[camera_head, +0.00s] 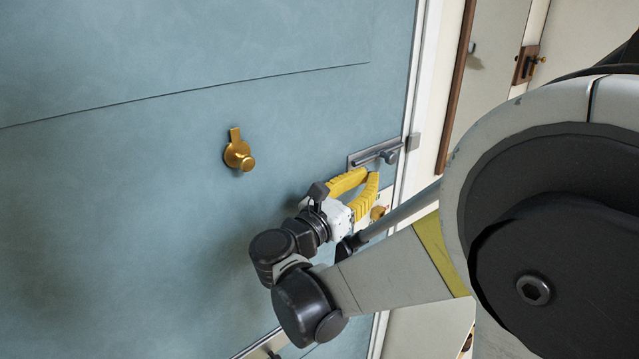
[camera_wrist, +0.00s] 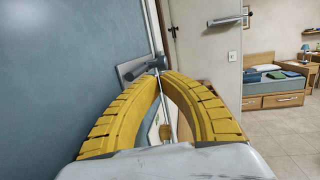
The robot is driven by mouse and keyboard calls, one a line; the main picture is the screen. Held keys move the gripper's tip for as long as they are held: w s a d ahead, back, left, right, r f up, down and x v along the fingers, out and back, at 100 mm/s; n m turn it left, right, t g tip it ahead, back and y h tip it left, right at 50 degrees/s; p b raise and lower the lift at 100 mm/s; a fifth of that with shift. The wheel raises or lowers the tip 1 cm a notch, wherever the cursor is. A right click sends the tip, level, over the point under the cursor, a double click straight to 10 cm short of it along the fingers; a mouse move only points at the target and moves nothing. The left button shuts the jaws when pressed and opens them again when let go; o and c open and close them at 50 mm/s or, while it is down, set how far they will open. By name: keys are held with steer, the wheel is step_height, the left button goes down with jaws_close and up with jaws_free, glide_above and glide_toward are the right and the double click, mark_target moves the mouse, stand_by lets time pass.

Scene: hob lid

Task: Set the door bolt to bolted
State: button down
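The door bolt (camera_head: 360,160) is a grey metal slide bolt mounted on the blue door (camera_head: 200,210) near its right edge. Its dark round knob (camera_head: 389,157) sits toward the right end of the plate, and a small grey keeper (camera_head: 413,142) is on the frame beside it. I cannot tell whether the rod reaches into the keeper. My gripper (camera_head: 369,173) has yellow fingers with tips together, just below the bolt and apparently holding nothing. In the wrist view the fingertips (camera_wrist: 158,73) are close in front of the bolt (camera_wrist: 142,68); contact is unclear.
A brass turn-piece (camera_head: 238,152) is on the door left of the bolt. A brass fitting (camera_head: 378,212) shows below my gripper. The wrist view shows a white door (camera_wrist: 205,55) with a grey handle bar (camera_wrist: 225,20), and a bed (camera_wrist: 275,82) beyond.

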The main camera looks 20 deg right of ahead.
mark_target(392, 162)
steer(key=shift+b+x, duration=0.3)
steer(key=shift+x, duration=2.1)
steer(key=x, duration=0.4)
steer(key=shift+s+d+f, duration=0.2)
steer(key=shift+d+f, duration=0.05)
steer(key=shift+f, duration=0.05)
steer(key=shift+a, duration=0.1)
